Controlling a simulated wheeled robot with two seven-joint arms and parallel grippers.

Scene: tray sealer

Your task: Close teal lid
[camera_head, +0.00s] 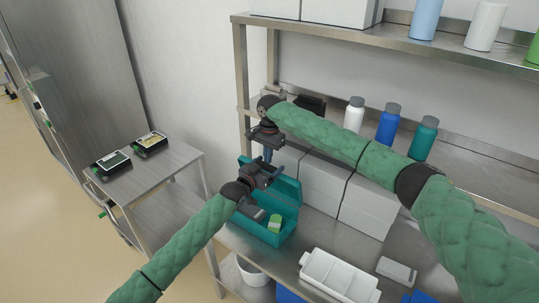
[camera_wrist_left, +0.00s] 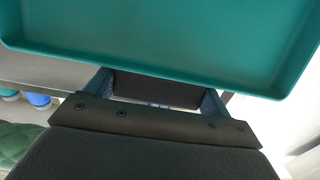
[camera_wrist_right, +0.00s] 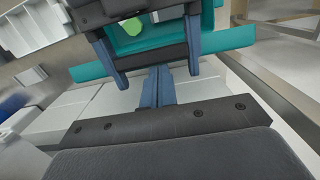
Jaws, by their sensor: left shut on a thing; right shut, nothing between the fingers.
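The teal box (camera_head: 262,234) stands on the steel counter, a green item (camera_head: 275,222) inside it. Its teal lid (camera_head: 289,188) is raised and tilted behind the opening. The lid's underside (camera_wrist_left: 170,40) fills the top of the left wrist view. My left gripper (camera_head: 272,172) is at the lid, its fingers apart and shut on it. A dark piece (camera_wrist_left: 155,90) shows between these fingers; the exact contact is hidden. My right gripper (camera_head: 267,156) is shut and empty, pointing down just above the left gripper. Its fingers meet in the right wrist view (camera_wrist_right: 157,75).
White boxes (camera_head: 325,184) stand behind and right of the teal box. A white tray (camera_head: 338,277) lies to the right on the counter. Bottles (camera_head: 388,124) stand on the ledge behind my right arm. A side table (camera_head: 165,172) with two black trays is at left.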

